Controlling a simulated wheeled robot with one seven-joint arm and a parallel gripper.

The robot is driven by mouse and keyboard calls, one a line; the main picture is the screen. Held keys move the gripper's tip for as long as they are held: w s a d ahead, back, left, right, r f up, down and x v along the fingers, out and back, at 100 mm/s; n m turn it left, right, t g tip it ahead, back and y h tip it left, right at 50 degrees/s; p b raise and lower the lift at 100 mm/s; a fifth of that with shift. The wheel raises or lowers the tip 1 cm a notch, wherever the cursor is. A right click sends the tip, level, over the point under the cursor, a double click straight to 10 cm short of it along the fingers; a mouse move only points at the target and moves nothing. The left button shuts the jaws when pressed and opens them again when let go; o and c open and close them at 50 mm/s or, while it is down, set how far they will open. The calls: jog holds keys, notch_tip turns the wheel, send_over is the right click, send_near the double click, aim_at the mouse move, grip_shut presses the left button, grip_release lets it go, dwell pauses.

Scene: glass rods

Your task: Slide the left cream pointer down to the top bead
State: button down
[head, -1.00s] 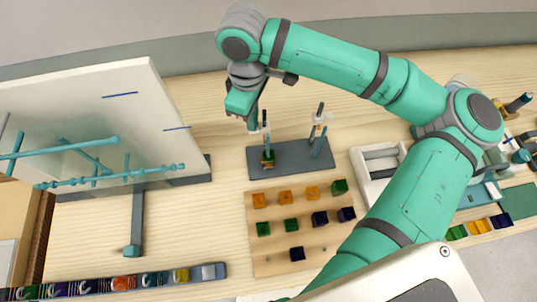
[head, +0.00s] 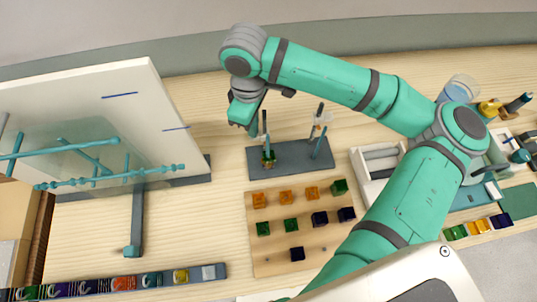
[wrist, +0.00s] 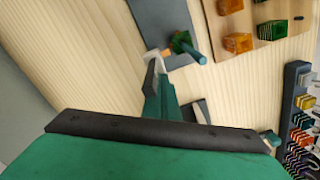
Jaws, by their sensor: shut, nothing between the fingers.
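The dark grey base (head: 290,172) bears two upright rods. On the left rod (head: 264,122), a green and orange bead stack (head: 269,158) sits low, near the base. The left cream pointer looks like the pale piece (wrist: 152,57) beside the fingertips in the wrist view; in the head view it is small and hard to make out. My gripper (head: 250,130) is shut and empty, just left of the left rod's upper part. It also shows in the wrist view (wrist: 158,72). I cannot tell whether the fingers touch the pointer.
A right rod (head: 319,130) with a pale pointer stands on the same base. A wooden board (head: 270,245) with several coloured cubes lies in front. A white panel with teal glass tubes (head: 110,170) stands at left. A white tray (head: 362,185) is at right.

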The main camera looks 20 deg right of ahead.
jog(key=shift+f, duration=0.35)
dwell(0.7)
jog(key=shift+r, duration=0.1)
jog(key=shift+w+r, duration=0.15)
jog(key=shift+r, duration=0.5)
jog(key=shift+a+r, duration=0.2)
jog(key=shift+r, duration=0.5)
jog(key=shift+d+r, duration=0.15)
jog(key=shift+r, duration=0.4)
jog(key=shift+d+r, duration=0.15)
jog(key=shift+r, duration=0.4)
notch_tip(320, 180, up, 4)
jog(key=shift+a+f, duration=0.1)
